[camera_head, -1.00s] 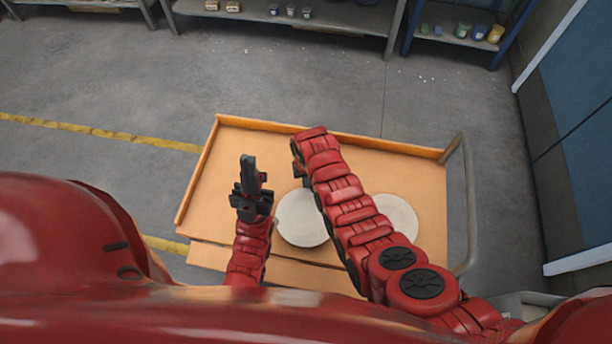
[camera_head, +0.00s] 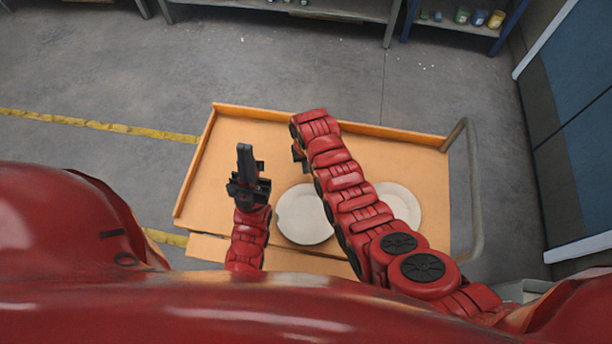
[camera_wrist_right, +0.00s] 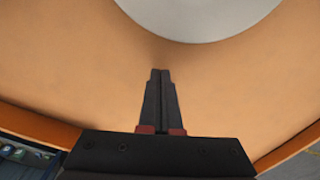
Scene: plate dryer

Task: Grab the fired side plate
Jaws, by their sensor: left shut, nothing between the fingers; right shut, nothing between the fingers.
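Two pale plates lie flat on an orange cart top (camera_head: 225,165). The left plate (camera_head: 302,222) and the right plate (camera_head: 403,207) are partly covered by my right arm between them. I cannot tell which one is the fired side plate. My left gripper (camera_head: 244,150) is shut and empty, left of the left plate. My right gripper is mostly hidden in the head view behind its wrist, beyond the left plate. In the right wrist view my right gripper (camera_wrist_right: 160,72) is shut and empty over bare orange surface, apart from a pale grey plate (camera_wrist_right: 205,15).
The cart has a raised rim (camera_head: 385,131) at the back and a grey handle (camera_head: 476,190) on the right. Shelves with small jars (camera_head: 462,16) stand beyond it. The cart's back right area is clear.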

